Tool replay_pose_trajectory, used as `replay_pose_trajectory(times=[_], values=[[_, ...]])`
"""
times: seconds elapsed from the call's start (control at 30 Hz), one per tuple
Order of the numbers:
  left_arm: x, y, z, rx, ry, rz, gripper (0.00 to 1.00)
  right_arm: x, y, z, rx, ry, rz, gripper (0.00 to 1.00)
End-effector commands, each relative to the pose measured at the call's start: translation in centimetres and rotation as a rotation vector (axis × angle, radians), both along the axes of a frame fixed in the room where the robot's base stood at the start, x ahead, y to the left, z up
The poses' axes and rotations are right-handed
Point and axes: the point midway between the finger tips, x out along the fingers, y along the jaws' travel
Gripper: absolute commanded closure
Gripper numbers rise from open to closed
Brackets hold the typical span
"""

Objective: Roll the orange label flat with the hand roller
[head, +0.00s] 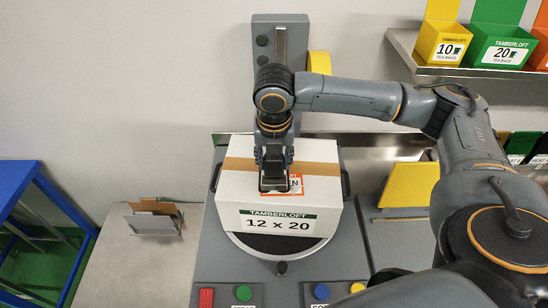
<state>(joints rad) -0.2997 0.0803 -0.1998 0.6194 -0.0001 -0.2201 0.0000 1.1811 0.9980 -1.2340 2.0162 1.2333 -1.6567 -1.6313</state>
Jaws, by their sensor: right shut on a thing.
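A white carton (235,192) marked TAMBERLOFT 12 x 20 stands on a round plate, with a brown tape strip across its top. My left gripper is not in view.
A grey post (265,40) rises behind the carton. A yellow panel (407,185) stands to the right. Coloured buttons (243,293) line the front. A shelf (425,72) with tea bins is at upper right.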

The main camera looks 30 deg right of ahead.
Motion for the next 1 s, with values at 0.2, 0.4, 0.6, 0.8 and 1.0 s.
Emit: replay_pose_trajectory(times=[0.2, 0.4, 0.6, 0.8, 1.0], values=[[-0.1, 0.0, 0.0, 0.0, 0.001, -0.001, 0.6, -0.1, -0.2, 0.0, 0.0, -0.001, -0.001, 1.0], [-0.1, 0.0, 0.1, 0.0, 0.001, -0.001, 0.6, -0.6, -1.1, 0.0, -0.001, 0.0, -0.001, 1.0], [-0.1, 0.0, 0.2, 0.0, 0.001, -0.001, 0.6, -1.2, -1.9, -0.1, -0.001, 0.002, -0.002, 1.0], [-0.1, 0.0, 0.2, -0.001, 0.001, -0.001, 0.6, -1.7, -2.7, -0.1, 0.001, 0.001, 0.0, 1.0], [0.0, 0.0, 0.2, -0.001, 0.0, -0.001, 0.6, -2.2, -3.5, -0.1, 0.0, 0.001, -0.002, 1.0]])
